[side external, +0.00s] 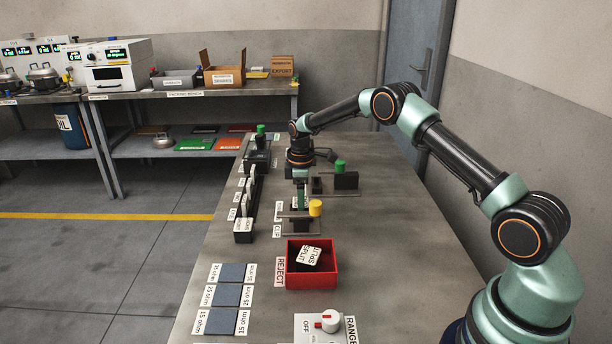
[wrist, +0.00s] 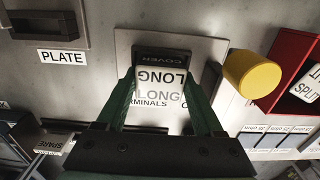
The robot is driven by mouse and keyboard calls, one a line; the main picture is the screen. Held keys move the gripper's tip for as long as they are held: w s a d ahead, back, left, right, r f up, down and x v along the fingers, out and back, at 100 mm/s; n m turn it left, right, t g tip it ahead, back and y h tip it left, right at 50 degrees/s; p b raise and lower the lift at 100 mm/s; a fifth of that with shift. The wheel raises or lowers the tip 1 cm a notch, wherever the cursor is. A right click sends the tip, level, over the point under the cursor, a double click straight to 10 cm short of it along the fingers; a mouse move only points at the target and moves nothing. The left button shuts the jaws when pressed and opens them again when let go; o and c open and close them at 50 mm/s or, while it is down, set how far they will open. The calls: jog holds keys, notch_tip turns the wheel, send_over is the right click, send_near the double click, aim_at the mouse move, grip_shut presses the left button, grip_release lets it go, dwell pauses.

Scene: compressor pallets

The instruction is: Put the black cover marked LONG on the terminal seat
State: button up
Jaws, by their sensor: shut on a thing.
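My gripper (side external: 300,205) points down over a small station with a yellow knob (side external: 316,208). In the wrist view its two green fingers (wrist: 162,90) are shut on the cover with white LONG labels (wrist: 158,96). A dark strip lettered COVER (wrist: 163,56) shows at the far end of the labels; I cannot tell whether it belongs to the cover or the seat. A pale plate (wrist: 208,50) lettered TERMINALS is below and around the cover. The cover hides the terminal seat, so I cannot tell whether they touch.
A red REJECT bin (side external: 312,282) holds a cover marked SPLIT (side external: 309,256). The yellow knob (wrist: 250,74) stands close beside my right finger. A rack of upright labelled parts (side external: 250,195) is to the left. A PLATE label (wrist: 62,57) and a green-knobbed station (side external: 342,178) are nearby.

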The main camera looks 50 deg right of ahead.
jog(key=o, duration=1.5)
jog(key=shift+s+f, duration=0.1)
jog(key=shift+f, duration=0.55)
notch_tip(320, 180, up, 20)
jog(key=s+a+m+t, duration=0.1)
jog(key=s+a+m, duration=0.1)
jog(key=s+a, duration=0.1)
jog(key=s+a+r+m+t, duration=0.2)
jog(key=s+a+r, duration=0.1)
jog(key=s+r, duration=0.4)
jog(key=shift+s+a+f+m+t, duration=0.45)
jog(key=shift+s+a+m, duration=0.35)
jog(key=shift+s, duration=1.8)
jog(key=shift+s+a+f+m+t, duration=0.4)
jog(key=shift+s+a+m, duration=0.4)
jog(key=shift+s, duration=1.85)
jog(key=shift+s+a+f+m+t, duration=0.45)
jog(key=shift+s+a+m, duration=0.35)
jog(key=shift+s, duration=1.8)
jog(key=shift+d+r, duration=0.1)
